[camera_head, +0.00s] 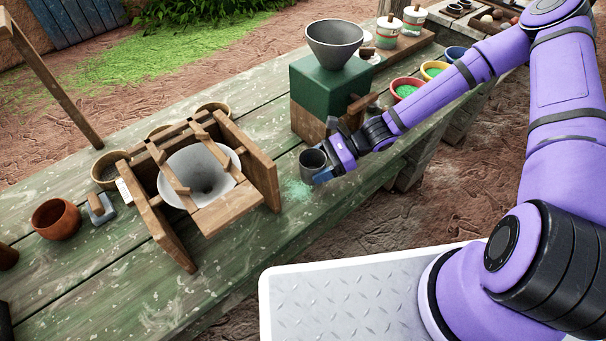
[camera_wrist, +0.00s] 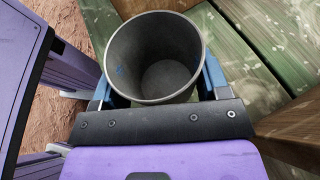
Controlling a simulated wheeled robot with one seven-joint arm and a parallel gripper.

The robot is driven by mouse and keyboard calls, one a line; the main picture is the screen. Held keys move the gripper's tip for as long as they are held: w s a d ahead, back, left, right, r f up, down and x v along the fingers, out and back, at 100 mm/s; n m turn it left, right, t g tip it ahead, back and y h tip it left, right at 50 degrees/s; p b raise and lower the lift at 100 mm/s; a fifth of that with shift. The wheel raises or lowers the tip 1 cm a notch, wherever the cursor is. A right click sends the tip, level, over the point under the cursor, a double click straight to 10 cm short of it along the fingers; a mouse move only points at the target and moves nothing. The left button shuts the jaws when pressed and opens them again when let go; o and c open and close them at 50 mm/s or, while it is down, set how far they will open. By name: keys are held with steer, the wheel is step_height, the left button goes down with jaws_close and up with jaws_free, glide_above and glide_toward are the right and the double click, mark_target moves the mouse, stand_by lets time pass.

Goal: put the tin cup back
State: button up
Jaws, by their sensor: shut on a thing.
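The tin cup (camera_head: 312,160) is a dark grey, open-topped cup near the front edge of the green wooden table, in front of the grinder. My gripper (camera_head: 322,172) is shut on it, with a finger on either side. I cannot tell whether the cup's base touches the table.
A grinder (camera_head: 330,92) with a green body and grey hopper stands just behind the cup. Green powder (camera_head: 297,190) lies on the table (camera_head: 250,255) beside the cup. A wooden frame with a white funnel (camera_head: 200,172) stands left. Bowls of coloured powder (camera_head: 406,88) sit right, near my arm.

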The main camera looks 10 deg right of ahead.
mark_target(303, 175)
steer(key=shift+a+f, duration=0.15)
steer(key=shift+a, duration=1.3)
steer(key=shift+a+f, duration=0.15)
steer(key=shift+f, duration=0.75)
steer(key=shift+a+f, duration=0.15)
steer(key=shift+f, duration=0.75)
steer(key=o, duration=0.9)
steer(key=shift+c, duration=0.2)
steer(key=v, duration=1.2)
steer(key=shift+w+d, duration=0.1)
steer(key=shift+d, duration=0.05)
